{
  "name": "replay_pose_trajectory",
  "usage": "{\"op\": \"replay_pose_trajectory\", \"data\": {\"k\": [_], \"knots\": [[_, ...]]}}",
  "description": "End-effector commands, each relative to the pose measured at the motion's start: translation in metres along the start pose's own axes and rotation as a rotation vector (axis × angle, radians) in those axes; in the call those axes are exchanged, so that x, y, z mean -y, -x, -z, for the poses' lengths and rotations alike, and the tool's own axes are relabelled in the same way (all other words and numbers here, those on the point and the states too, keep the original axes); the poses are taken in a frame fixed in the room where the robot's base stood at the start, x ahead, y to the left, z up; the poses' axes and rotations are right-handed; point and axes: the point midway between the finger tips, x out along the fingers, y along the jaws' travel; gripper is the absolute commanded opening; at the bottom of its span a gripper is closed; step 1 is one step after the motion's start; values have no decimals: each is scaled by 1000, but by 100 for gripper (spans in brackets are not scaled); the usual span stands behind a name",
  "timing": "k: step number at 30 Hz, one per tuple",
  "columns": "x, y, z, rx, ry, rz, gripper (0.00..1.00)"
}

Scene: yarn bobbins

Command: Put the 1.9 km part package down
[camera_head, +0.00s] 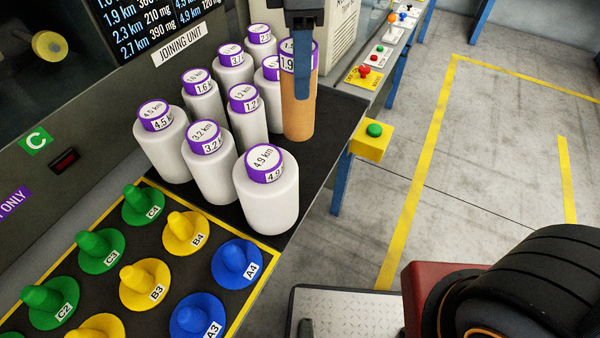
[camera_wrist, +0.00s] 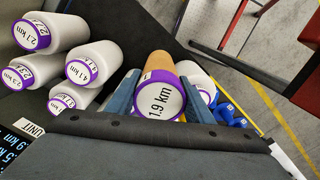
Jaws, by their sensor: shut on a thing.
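The 1.9 km part package (camera_head: 299,105) is a tan-brown cylinder with a purple-rimmed white label on top. My gripper (camera_head: 300,60) comes down from above and is shut on its upper end. In the wrist view the package (camera_wrist: 159,66) shows its 1.9 km label between my two blue-grey fingers (camera_wrist: 158,98). The package is upright at the right edge of the group of white packages, over the dark shelf surface (camera_head: 335,115). I cannot tell whether its bottom touches that surface.
Several white purple-topped packages stand close on the left, including the 1.2 km (camera_head: 246,115) and 4.9 km (camera_head: 267,190) ones. Bare dark surface lies to the right. Colored pegs (camera_head: 237,262) stand in front. A yellow box with a green button (camera_head: 373,138) is at the right edge.

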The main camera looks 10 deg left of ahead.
Motion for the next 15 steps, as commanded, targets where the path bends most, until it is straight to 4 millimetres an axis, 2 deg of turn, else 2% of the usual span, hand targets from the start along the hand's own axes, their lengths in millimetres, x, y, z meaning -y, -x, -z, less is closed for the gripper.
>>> {"op": "replay_pose_trajectory", "data": {"k": [1, 8, 15], "knots": [[-1, -13, 0, 1, 0, 2, 9], [0, -41, 0, 1, 0, 2, 9], [1, -81, 0, 1, 0, 3, 9]]}}
